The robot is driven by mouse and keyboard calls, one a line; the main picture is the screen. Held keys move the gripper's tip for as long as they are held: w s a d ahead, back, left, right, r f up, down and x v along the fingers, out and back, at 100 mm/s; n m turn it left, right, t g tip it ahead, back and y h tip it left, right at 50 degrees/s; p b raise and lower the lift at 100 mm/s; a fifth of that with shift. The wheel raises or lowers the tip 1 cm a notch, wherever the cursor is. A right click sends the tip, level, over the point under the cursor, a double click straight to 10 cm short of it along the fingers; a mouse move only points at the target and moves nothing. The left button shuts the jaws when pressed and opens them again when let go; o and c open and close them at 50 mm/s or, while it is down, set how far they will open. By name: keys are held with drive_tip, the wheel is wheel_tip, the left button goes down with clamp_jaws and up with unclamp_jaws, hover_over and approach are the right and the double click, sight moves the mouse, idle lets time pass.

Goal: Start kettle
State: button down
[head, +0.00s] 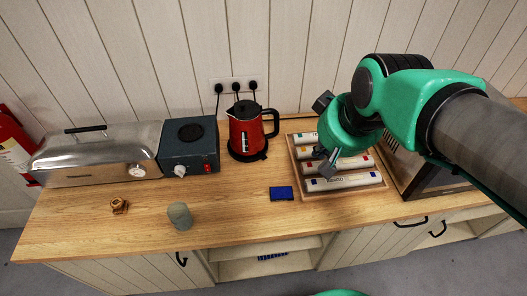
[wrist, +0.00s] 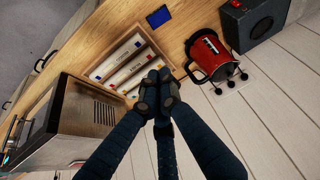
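The red and black kettle (head: 245,133) stands upright on a black base on the wooden counter, near the back wall. Its black handle faces right in the head view. The kettle also shows at the upper right of the wrist view (wrist: 207,58). No lit light is visible on it. My gripper (head: 326,163) is to the right of the kettle, above the tray of rolls, and apart from the kettle. In the wrist view my gripper's fingertips (wrist: 158,77) are together with nothing seen between them.
A wooden tray (head: 296,164) holds several labelled white rolls. A blue block (head: 282,193), a grey cup-like object (head: 180,216) and a small brown object (head: 119,206) lie in front. Wall sockets (head: 235,86) carry black plugs.

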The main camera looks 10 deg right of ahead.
drive_tip(key=w+a+f+n+g+p, duration=0.1)
drive_tip(key=w+a+f, duration=0.3)
drive_tip(key=w+f, duration=0.5)
drive_tip(key=w+a+f+n+g+y+p, duration=0.1)
drive_tip(key=w+a+f+n+p, duration=0.1)
drive_tip(key=w+f, duration=0.7)
drive_tip(key=w+a+n, duration=0.1)
drive_tip(key=w+a, duration=0.1)
drive_tip(key=w, duration=0.6)
drive_tip(key=shift+w+f+n+p, duration=0.3)
drive_tip(key=shift+f+p, duration=0.05)
drive_tip(key=b, duration=0.1)
hover_over(262, 156)
drive_tip(key=s, duration=0.1)
drive_tip(key=f, duration=1.2)
drive_tip(key=shift+d, duration=0.25)
drive_tip(key=shift+f, duration=0.75)
drive_tip(key=shift+f, duration=0.1)
